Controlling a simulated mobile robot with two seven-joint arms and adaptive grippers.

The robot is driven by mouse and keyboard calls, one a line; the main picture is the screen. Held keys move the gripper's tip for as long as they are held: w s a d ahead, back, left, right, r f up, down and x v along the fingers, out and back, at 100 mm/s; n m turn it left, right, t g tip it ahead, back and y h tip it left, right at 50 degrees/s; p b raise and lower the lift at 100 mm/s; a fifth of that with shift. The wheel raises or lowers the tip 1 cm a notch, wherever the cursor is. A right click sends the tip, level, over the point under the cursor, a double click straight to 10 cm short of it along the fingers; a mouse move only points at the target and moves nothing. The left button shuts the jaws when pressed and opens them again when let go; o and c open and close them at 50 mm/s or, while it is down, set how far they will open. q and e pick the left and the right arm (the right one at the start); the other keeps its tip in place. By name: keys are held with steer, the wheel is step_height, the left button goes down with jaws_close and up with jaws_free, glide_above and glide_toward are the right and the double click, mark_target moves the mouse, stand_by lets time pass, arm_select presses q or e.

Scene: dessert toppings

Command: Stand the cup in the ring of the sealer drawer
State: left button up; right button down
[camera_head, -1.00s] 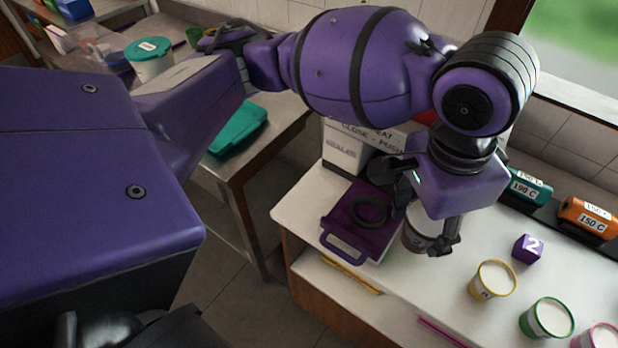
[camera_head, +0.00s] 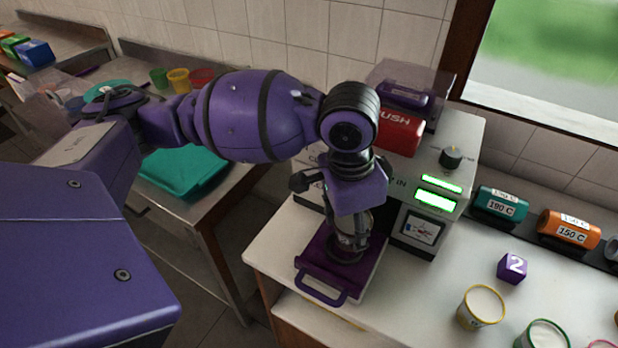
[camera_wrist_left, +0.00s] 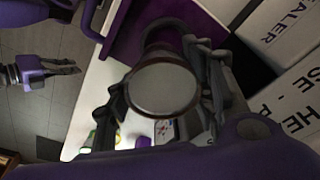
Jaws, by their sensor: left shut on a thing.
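My left gripper (camera_head: 352,228) is shut on the cup (camera_head: 347,222), with a finger on each side, above the purple sealer drawer (camera_head: 313,262). The dark ring (camera_head: 347,256) of the drawer shows just below the cup. In the left wrist view the cup's pale round top (camera_wrist_left: 163,90) sits between the fingers, and part of the ring (camera_wrist_left: 168,32) shows beyond it. The cup hides the rest of the ring, so I cannot tell whether it is apart from the ring or touching it. My right gripper (camera_wrist_left: 58,68) shows at the left of the wrist view.
The sealer (camera_head: 420,205) with its red push block (camera_head: 398,136) stands behind the drawer. A purple cube (camera_head: 512,268) and a yellow-rimmed cup (camera_head: 481,307) are to the right on the white counter. A teal tray (camera_head: 185,170) lies on the steel table at left.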

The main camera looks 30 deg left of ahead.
arm_select(q)
steer(key=f, duration=0.3)
steer(key=a+f, duration=0.1)
steer(key=shift+w+f, duration=0.25)
steer(key=shift+w, duration=0.1)
steer(key=shift+r, duration=0.15)
arm_select(e)
steer(key=shift+s+d+f, duration=0.15)
steer(key=shift+s+f, duration=0.15)
steer(key=shift+s, duration=0.05)
steer(key=shift+r, duration=0.1)
arm_select(q)
steer(key=o, duration=1.4)
steer(key=shift+o, duration=0.2)
arm_select(e)
steer(key=shift+s+d, duration=0.1)
steer(key=shift+d, duration=0.1)
steer(key=shift+f, duration=0.2)
steer(key=shift+s+f, duration=0.1)
